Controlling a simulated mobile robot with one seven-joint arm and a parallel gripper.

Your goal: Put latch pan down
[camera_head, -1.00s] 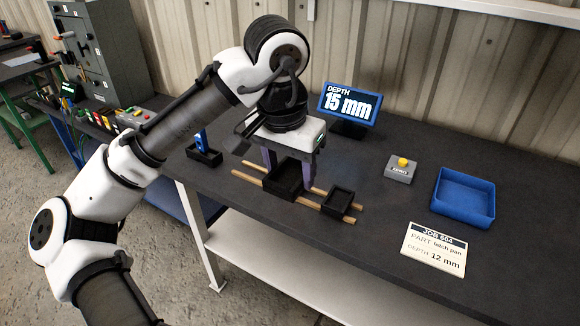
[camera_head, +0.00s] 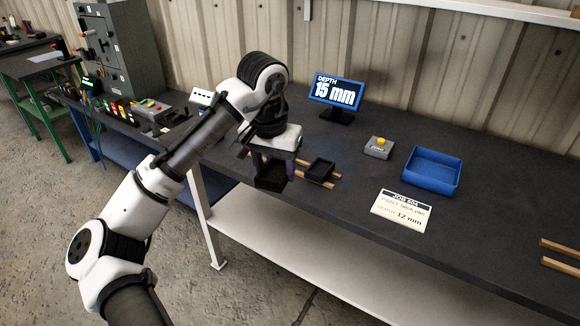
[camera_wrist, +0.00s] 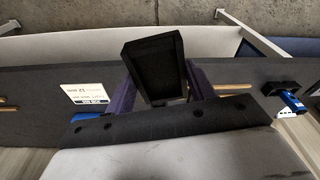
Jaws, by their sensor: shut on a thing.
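My gripper (camera_head: 273,167) has purple fingers and is shut on a black open-topped pan (camera_head: 270,179), taken as the latch pan. The pan also shows between the fingers in the wrist view (camera_wrist: 155,65), where it overlaps the bench's front edge and looks raised. In the head view it hangs near that edge, beside the wooden rails (camera_head: 325,182). A smaller black tray (camera_head: 320,168) rests on the rails just right of it. The job card (camera_head: 402,209) reads latch pan, depth 12 mm. The blue display (camera_head: 336,92) reads 15 mm.
Another pair of wooden rails (camera_head: 562,264) lies at the far right. The bench between card and those rails is clear. The wrist view shows a blue tool (camera_wrist: 291,99) in a black holder.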

